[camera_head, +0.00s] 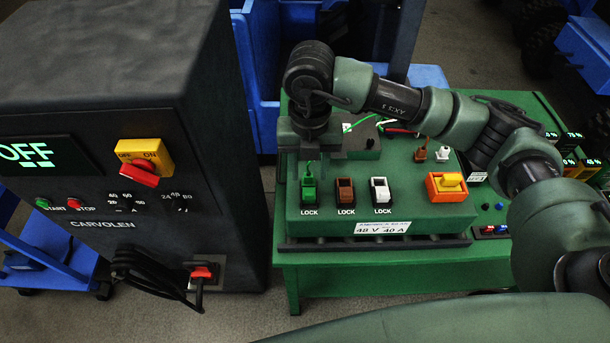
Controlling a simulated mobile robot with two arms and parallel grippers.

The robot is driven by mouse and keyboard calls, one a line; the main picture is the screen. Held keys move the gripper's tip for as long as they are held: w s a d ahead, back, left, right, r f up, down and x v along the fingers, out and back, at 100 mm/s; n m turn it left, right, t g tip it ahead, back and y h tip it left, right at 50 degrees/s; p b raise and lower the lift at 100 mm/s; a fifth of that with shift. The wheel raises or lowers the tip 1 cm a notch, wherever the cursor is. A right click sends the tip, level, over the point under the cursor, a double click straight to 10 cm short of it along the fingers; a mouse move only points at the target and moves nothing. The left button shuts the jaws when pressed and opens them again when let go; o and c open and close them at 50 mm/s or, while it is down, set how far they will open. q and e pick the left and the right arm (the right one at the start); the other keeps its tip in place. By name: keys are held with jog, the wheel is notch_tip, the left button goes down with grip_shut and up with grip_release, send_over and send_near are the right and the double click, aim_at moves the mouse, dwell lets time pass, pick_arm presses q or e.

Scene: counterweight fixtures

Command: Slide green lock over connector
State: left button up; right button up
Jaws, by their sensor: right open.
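The green lock (308,193) is on the front left of the green box (430,222), above a "LOCK" label. A narrow green upper part rises toward my gripper. My right gripper (303,152) is open and points down just above and behind the green lock. I cannot tell whether it touches the lock. The green connector behind it is mostly hidden by my gripper. A green wire (357,123) runs behind my wrist. My left gripper is out of view.
A brown lock (345,189) and a white lock (380,188) are to the right. Brown (421,151) and white (443,153) plugs stand behind. A dark cabinet (110,240) reading "OFF" stands at left, with a floor gap between.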

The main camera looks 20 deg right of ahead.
aim_at(309, 194)
jog(key=f, duration=0.1)
jog(key=s+f+p, duration=0.1)
jog(key=f, duration=0.1)
jog(key=shift+s+f, duration=0.3)
jog(key=shift+w+f+p, duration=0.2)
jog(key=shift+f+p, duration=0.05)
jog(key=shift+f, duration=0.3)
jog(key=shift+w+f+p, duration=0.2)
jog(key=shift+f, duration=0.35)
jog(key=shift+a+f, duration=0.1)
jog(key=shift+f, duration=0.3)
jog(key=c, duration=0.9)
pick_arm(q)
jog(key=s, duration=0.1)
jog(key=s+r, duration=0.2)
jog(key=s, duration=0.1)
pick_arm(e)
grip_shut()
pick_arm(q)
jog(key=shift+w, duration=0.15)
pick_arm(e)
jog(key=shift+r, duration=0.1)
